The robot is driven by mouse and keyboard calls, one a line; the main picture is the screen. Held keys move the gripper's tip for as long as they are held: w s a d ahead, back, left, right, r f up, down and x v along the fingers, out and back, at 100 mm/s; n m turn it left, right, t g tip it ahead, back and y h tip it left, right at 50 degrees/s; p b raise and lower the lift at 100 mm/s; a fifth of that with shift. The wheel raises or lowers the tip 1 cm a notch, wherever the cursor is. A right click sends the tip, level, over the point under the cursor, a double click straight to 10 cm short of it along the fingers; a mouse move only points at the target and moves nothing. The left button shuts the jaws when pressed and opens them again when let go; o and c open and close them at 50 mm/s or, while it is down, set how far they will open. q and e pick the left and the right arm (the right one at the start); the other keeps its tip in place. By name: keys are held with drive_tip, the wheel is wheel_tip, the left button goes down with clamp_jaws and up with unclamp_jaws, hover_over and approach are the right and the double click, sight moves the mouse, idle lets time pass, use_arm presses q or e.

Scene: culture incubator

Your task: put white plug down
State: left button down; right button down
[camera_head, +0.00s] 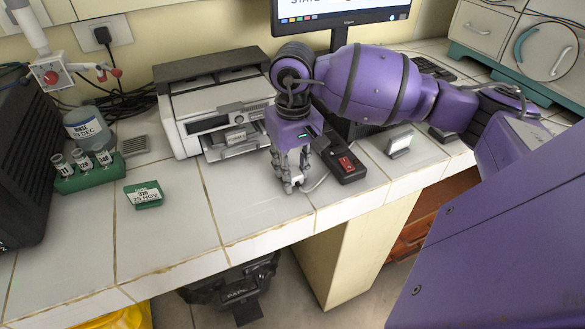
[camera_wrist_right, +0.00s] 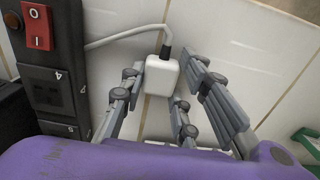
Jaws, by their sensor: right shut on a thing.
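The white plug (camera_wrist_right: 161,77) is a small white block with a grey cable end, seen in the right wrist view between the fingers of my right gripper (camera_wrist_right: 163,92). In the head view my right gripper (camera_head: 291,187) points down, low over the white tiled counter (camera_head: 250,208), its fingers mostly hiding the plug. The gripper is shut on the plug. I cannot tell whether the plug touches the tiles. A black power strip (camera_head: 350,172) with a red switch lies just right of the gripper; it also shows at the left of the wrist view (camera_wrist_right: 52,85). My left gripper is out of view.
A white printer (camera_head: 190,105) stands behind and left of the gripper. A green vial rack (camera_head: 88,178) and a small green box (camera_head: 144,196) are further left. A monitor (camera_head: 340,12) stands behind my right arm. Tiles between the green box and gripper are clear up to the front edge.

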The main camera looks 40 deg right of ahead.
sight(293, 172)
drive_tip(key=c, duration=1.3)
unclamp_jaws()
drive_tip(key=shift+c, duration=0.2)
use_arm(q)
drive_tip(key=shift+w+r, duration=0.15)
use_arm(e)
drive_tip(key=shift+r+p, duration=0.45)
drive_tip(key=shift+r, duration=0.1)
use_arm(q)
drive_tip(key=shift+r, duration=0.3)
use_arm(e)
wheel_tip(293, 172, up, 12)
